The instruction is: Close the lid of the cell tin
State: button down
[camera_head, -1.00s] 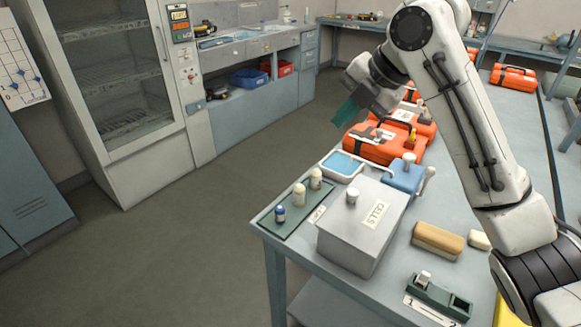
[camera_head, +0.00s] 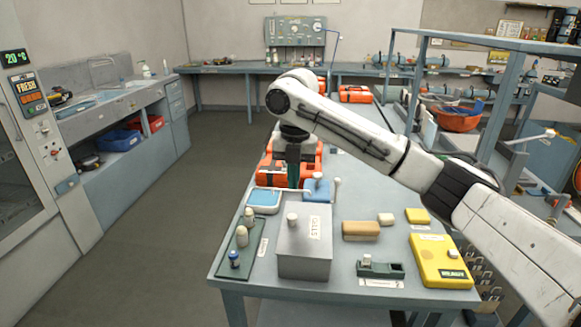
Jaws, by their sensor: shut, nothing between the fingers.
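The cell tin (camera_head: 304,268) is a grey box labelled CELLS, near the front of the blue-grey bench. Its flat top has a pale knob (camera_head: 292,218), and I see no open gap at the top from here. My gripper (camera_head: 293,186) points down beyond the tin's far side, near the blue block. Its green fingers look shut and empty, and it appears apart from the tin. The exact distance is hard to tell.
A green tray (camera_head: 228,262) with small bottles lies left of the tin. A blue-filled dish (camera_head: 263,200) and a blue block (camera_head: 316,190) stand behind it. Orange cases (camera_head: 270,172) lie farther back. A tan block (camera_head: 361,231) and a yellow box (camera_head: 441,262) are to the right.

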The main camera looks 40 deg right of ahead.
aim_at(293, 216)
notch_tip(293, 216, down, 8)
jog(key=shift+w+f+p, duration=0.1)
jog(key=shift+f+p, duration=0.15)
jog(key=shift+p, duration=0.15)
jog(key=shift+f, duration=0.1)
